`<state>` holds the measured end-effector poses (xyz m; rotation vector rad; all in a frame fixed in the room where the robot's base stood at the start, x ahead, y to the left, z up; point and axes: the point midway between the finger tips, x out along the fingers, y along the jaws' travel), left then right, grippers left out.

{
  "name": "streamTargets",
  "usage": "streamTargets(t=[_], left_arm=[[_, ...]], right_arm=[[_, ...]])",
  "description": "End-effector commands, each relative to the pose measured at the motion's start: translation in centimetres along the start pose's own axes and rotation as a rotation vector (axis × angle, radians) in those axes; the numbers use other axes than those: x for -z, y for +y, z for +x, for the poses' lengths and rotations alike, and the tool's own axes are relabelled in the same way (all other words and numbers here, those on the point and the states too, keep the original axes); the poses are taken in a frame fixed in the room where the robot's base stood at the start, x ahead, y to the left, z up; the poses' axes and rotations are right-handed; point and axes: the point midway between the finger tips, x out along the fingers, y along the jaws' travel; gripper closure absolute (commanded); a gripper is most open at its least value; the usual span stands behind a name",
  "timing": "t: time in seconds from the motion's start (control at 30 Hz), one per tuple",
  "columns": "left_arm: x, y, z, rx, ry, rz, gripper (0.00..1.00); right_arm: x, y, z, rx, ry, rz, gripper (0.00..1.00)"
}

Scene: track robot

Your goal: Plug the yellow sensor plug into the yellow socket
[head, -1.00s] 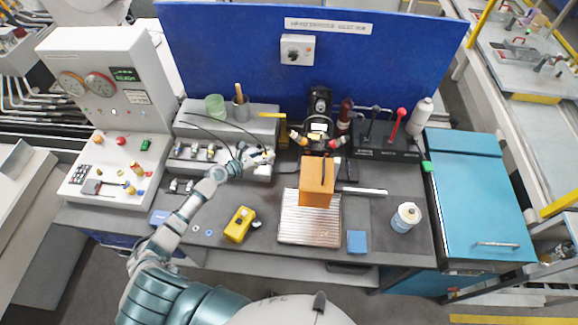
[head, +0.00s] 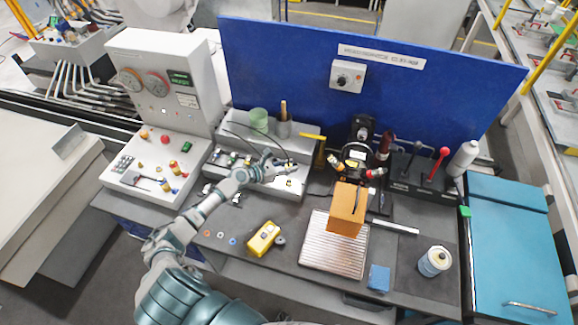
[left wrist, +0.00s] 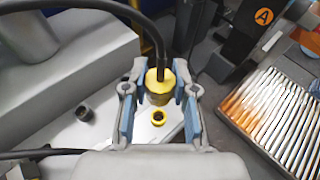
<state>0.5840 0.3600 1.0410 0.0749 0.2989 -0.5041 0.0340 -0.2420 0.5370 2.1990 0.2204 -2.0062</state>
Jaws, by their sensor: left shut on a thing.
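My left gripper (head: 280,169) is over the right part of the grey socket bench (head: 238,190). In the left wrist view its two blue-padded fingers (left wrist: 160,95) are on either side of the yellow sensor plug (left wrist: 160,82), and it is shut on it. A black cable rises from the plug's top. The yellow socket (left wrist: 158,117), a small ring with a dark hole, shows on the light panel just below the plug in that view. Plug and socket look apart, but the exact gap cannot be told. My right gripper is not in view.
A dark round socket (left wrist: 84,112) lies left of the yellow one. Dark cables loop over the bench. An orange block (head: 347,209) stands on a ribbed metal plate (head: 325,258) at right. A yellow meter (head: 263,239) lies in front.

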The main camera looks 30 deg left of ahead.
Motion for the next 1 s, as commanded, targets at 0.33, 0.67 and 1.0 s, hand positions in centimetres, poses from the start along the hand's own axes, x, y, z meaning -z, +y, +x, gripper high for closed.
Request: streamTargets(t=[0.33,0.67,1.0], left_arm=[[3.5,-0.1,1.2,-0.001,-0.001,0.0,1.0],[4.2,-0.1,1.4,0.0,-0.001,0.0,1.0],[4.2,-0.1,1.4,0.0,-0.001,0.0,1.0]], right_arm=[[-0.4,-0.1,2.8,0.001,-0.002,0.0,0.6],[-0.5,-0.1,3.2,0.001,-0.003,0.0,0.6],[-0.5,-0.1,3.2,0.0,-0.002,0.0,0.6]])
